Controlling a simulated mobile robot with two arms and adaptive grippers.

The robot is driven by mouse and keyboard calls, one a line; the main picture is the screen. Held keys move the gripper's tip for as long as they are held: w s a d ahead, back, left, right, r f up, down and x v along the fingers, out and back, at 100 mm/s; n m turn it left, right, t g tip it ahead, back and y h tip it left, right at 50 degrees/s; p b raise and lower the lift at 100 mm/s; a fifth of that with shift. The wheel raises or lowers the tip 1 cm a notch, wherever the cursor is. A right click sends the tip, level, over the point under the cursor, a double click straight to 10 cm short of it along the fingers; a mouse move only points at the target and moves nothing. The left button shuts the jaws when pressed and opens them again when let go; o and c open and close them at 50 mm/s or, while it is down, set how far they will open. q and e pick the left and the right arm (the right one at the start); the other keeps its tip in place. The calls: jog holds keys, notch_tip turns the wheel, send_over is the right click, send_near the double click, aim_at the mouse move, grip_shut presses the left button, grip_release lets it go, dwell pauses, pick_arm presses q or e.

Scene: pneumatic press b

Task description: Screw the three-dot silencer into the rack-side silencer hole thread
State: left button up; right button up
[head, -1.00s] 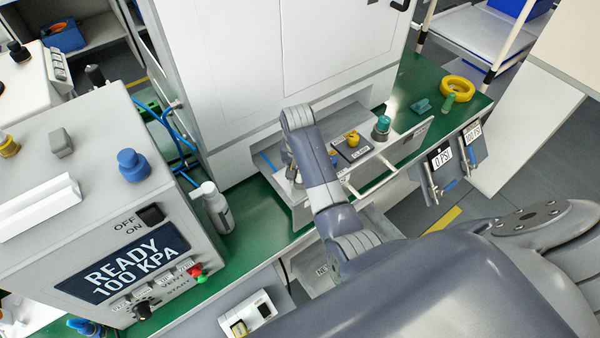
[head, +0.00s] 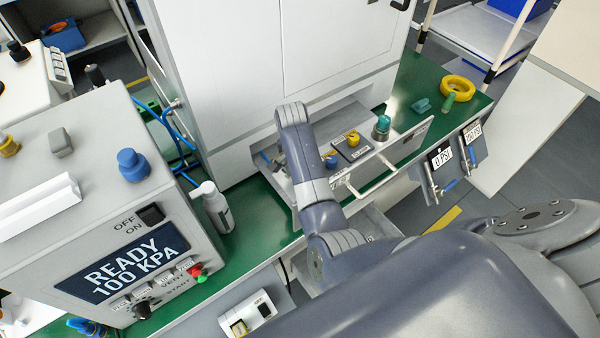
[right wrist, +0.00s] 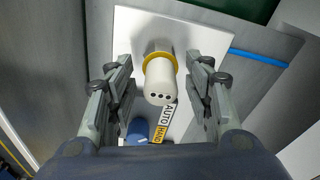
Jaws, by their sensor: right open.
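The three-dot silencer (right wrist: 160,82) is a cream cylinder with three dark dots on its end face and a yellow ring around its base. In the right wrist view it stands out from a white plate (right wrist: 128,28), with a grey metal part behind the ring. I cannot tell how it is seated there. My right gripper (right wrist: 158,63) is open, one finger on each side of the silencer, with gaps visible. In the head view my right arm hides the silencer and most of this gripper. My left gripper is out of view. I cannot make out the silencer hole thread.
A blue knob (right wrist: 138,130) and an AUTO/HAND label (right wrist: 163,122) lie just below the silencer. In the head view a yellow knob (head: 352,138) and a teal-topped part (head: 382,126) stand nearby.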

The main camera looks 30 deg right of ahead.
notch_tip(320, 180, up, 12)
jog(key=a, duration=0.1)
jog(key=shift+s+a, duration=0.15)
jog(key=shift+s, duration=0.1)
jog(key=shift+s+f, duration=0.1)
jog(key=shift+f, duration=0.1)
dwell(0.6)
